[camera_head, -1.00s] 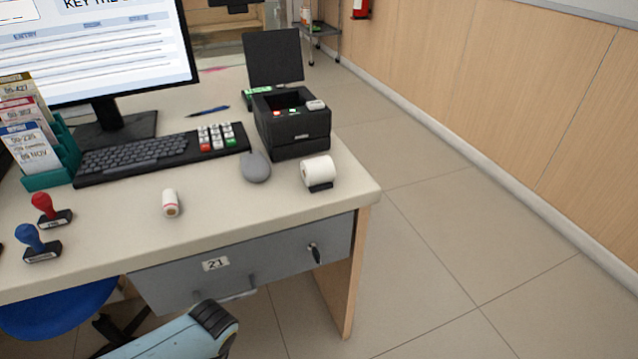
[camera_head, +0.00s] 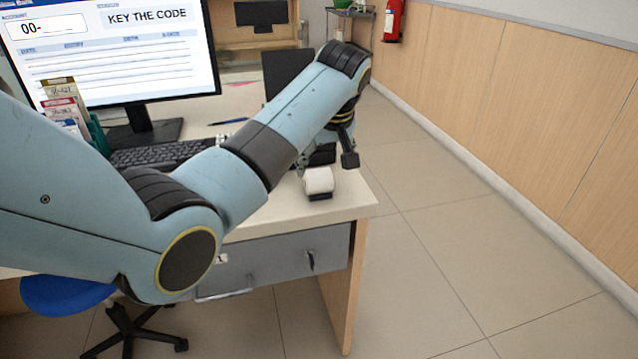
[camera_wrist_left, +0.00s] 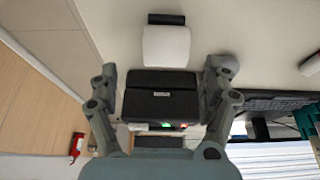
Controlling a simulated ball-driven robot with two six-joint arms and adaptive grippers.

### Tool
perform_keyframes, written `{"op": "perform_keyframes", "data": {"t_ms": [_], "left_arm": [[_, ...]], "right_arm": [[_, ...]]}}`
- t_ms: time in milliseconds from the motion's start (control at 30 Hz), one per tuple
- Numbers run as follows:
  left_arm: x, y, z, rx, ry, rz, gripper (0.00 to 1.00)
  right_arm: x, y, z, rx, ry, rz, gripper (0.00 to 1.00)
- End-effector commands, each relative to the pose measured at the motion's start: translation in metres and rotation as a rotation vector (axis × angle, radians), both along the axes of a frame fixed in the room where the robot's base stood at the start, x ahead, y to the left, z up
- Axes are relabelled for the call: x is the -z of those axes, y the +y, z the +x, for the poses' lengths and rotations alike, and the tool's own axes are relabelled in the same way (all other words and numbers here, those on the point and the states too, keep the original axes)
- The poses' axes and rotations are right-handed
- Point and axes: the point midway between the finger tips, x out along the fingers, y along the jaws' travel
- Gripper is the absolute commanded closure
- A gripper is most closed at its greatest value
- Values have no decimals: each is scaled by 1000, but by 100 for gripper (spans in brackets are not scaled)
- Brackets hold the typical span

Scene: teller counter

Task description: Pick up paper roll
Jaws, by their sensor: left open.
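The white paper roll (camera_head: 318,181) sits on a small black holder near the desk's front right corner. In the left wrist view the paper roll (camera_wrist_left: 166,46) is at the upper middle, just beyond the fingertips, with nothing hiding it. My left gripper (camera_head: 328,158) hangs over the desk just behind and above the roll, fingers pointing down. In the left wrist view my left gripper (camera_wrist_left: 165,72) is open, its fingers spread wide with nothing held between them. My right gripper is not in view.
A black printer (camera_wrist_left: 160,105) stands beside the roll, between the fingers in the wrist view. My left arm hides much of the desk. The monitor (camera_head: 110,50) and keyboard (camera_head: 160,154) are at the left. The desk's right edge is close to the roll.

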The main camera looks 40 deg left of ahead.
Motion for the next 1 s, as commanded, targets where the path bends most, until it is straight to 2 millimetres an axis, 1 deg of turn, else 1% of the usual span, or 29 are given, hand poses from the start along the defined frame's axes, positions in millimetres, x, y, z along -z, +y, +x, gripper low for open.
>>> {"op": "perform_keyframes", "data": {"t_ms": [133, 267, 400, 667, 767, 1000], "left_arm": [[13, 7, 2, 0, 2, 1, 18], [31, 19, 6, -1, 3, 1, 18], [46, 23, 11, 0, 0, 0, 18], [49, 24, 11, 0, -1, -1, 18], [49, 24, 11, 0, -1, -1, 30], [49, 24, 11, 1, 0, 0, 61]], "right_arm": [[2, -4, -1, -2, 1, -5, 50], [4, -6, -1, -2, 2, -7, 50], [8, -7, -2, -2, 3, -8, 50], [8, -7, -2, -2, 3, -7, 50], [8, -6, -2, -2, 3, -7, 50], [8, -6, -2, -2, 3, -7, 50]]}}
